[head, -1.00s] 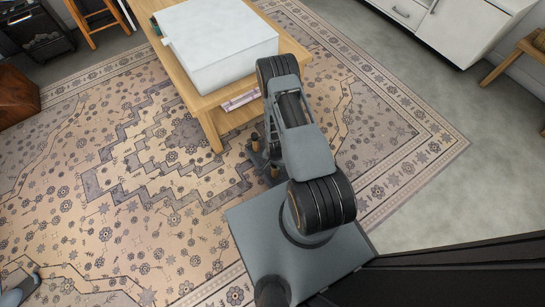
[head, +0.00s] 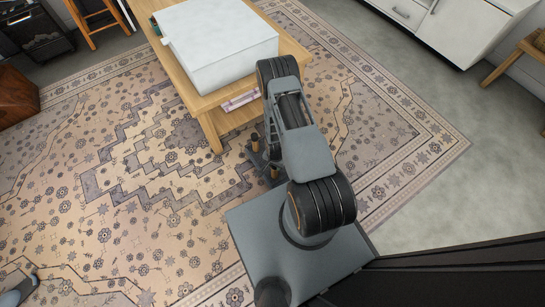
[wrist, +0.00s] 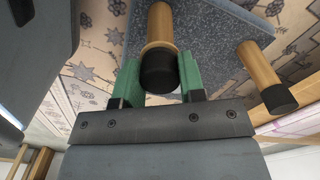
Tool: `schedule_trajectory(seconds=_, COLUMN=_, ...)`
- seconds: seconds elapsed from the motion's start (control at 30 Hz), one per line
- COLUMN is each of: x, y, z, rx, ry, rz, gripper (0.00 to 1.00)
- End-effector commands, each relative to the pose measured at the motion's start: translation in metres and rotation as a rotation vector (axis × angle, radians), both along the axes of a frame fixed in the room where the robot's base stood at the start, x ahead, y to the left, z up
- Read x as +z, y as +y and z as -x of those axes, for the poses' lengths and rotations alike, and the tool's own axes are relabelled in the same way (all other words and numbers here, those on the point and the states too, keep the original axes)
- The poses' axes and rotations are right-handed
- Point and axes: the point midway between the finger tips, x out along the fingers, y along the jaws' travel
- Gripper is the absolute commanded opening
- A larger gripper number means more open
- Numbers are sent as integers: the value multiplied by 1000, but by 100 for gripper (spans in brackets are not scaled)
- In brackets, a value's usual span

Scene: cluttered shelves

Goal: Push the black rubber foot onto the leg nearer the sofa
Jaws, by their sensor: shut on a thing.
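In the wrist view my gripper (wrist: 160,80) has its two green fingers on either side of a black rubber foot (wrist: 158,72), shut on it. The foot is in line with the end of a round wooden leg (wrist: 159,25), with a paler wooden ring showing just behind it. How far the foot sits on the leg cannot be told. A second wooden leg (wrist: 258,62) to the right ends in its own black foot (wrist: 280,98). Both legs rise from a grey speckled board (wrist: 215,35). In the head view my arm hides the gripper and most of the board.
A wooden table (head: 212,102) carrying a large white box (head: 222,55) stands close beyond my arm. A patterned rug (head: 150,220) covers the floor, largely clear on the left. A white cabinet (head: 455,25) is at upper right. No sofa is clearly identifiable.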

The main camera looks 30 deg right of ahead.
Motion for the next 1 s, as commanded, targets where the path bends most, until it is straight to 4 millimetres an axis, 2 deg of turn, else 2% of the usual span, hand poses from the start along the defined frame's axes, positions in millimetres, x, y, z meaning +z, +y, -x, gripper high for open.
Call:
schedule_trajectory(seconds=0.17, x=-1, y=0, z=0, rx=0, ry=0, rz=0, gripper=14)
schedule_trajectory(seconds=0.2, x=-1, y=0, z=0, rx=0, ry=0, rz=0, gripper=38)
schedule_trajectory(seconds=0.5, x=-1, y=0, z=0, rx=0, ry=0, rz=0, gripper=67)
schedule_trajectory(seconds=0.77, x=1, y=0, z=0, rx=0, ry=0, rz=0, gripper=67)
schedule_trajectory(seconds=0.87, x=9, y=0, z=-1, rx=0, ry=-1, rz=0, gripper=67)
schedule_trajectory(seconds=1.0, x=34, y=0, z=-1, rx=0, ry=-1, rz=0, gripper=67)
